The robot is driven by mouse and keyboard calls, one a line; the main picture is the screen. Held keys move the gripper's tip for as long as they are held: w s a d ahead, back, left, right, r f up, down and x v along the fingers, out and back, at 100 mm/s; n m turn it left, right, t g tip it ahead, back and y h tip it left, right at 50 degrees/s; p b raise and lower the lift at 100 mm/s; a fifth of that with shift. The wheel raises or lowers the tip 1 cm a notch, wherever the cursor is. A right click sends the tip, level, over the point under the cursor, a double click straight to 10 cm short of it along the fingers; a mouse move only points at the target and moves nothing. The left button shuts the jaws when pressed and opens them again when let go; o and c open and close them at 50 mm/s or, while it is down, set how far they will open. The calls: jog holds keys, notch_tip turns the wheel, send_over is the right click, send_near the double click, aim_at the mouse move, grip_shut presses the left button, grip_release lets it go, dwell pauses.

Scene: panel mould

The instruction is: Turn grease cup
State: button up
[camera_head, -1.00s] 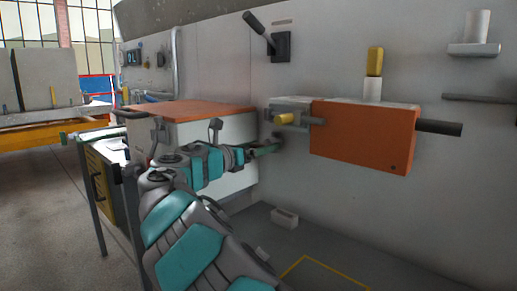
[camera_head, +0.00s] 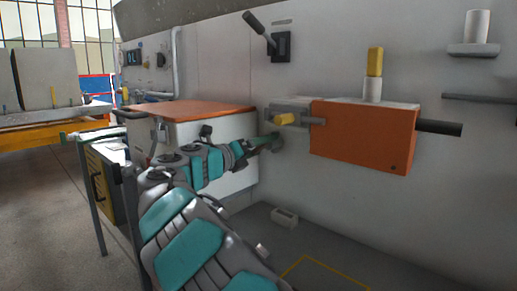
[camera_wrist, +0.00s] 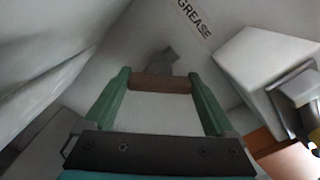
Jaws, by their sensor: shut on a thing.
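My gripper (camera_wrist: 160,88) is shut on a brown crosswise bar of the grease cup (camera_wrist: 160,83), with one green finger at each end of it. A grey part shows behind the bar, against the pale wall. A label reading GREASE lies tilted above it in the wrist view. In the head view, my gripper (camera_head: 266,141) reaches the wall just left of the orange block, and the small dark cup (camera_head: 277,141) is mostly hidden by the fingers.
The orange block (camera_head: 360,138) juts from the wall to the right, with a yellow-tipped part (camera_head: 285,119) close above my gripper. A white cabinet with an orange top (camera_head: 190,109) stands left, close to my arm. A lever (camera_head: 262,30) is higher up.

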jog(key=shift+f, duration=0.2)
dwell(0.3)
jog(key=shift+n, duration=1.1)
jog(key=shift+o, duration=0.9)
jog(key=shift+s+d+r+n, duration=0.1)
jog(key=shift+s+r+n, duration=0.05)
jog(key=shift+n, duration=0.55)
jog(key=shift+r, duration=0.1)
